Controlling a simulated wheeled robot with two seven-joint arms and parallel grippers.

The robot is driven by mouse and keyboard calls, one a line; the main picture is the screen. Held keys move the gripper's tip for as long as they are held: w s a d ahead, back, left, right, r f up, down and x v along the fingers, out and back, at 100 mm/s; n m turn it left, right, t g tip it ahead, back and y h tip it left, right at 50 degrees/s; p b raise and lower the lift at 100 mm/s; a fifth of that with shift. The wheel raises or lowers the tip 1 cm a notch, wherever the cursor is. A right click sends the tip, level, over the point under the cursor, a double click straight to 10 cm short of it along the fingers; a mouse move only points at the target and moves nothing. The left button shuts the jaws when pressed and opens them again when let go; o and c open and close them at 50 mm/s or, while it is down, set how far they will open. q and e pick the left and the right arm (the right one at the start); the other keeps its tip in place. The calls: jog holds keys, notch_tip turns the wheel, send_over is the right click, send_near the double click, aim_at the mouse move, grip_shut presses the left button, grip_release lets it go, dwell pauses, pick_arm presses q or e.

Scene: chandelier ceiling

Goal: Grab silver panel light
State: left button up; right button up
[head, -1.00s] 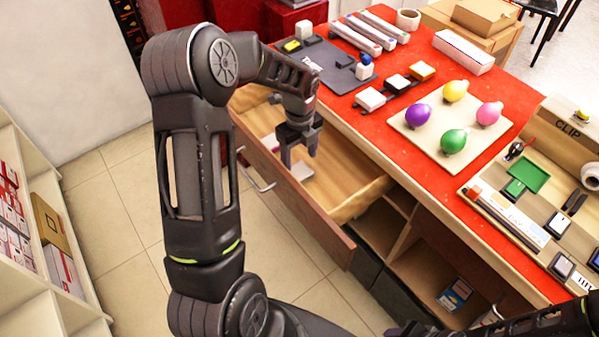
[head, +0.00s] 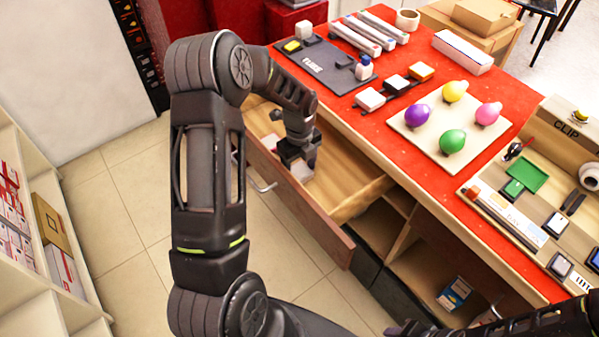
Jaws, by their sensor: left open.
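A small pale silver-white square piece (head: 302,172), which looks like the silver panel light, lies in the open wooden drawer (head: 345,205). My left gripper (head: 297,160) points down into the drawer, open, right at this piece. Its fingers partly hide the piece, and I cannot tell whether they touch it. My right arm comes in at the bottom right; its gripper (head: 408,329) is partly cut off by the lower edge, so its jaws are unclear.
The drawer's front panel and handle (head: 262,182) stand out from the red-topped counter (head: 395,135). Another light piece (head: 270,142) lies deeper in the drawer. The counter holds a bulb board (head: 422,135) and a dark mat (head: 325,72). Shelves stand at left.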

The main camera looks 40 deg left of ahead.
pick_arm(q)
jog(key=shift+c, duration=0.4)
jog(key=c, duration=1.1)
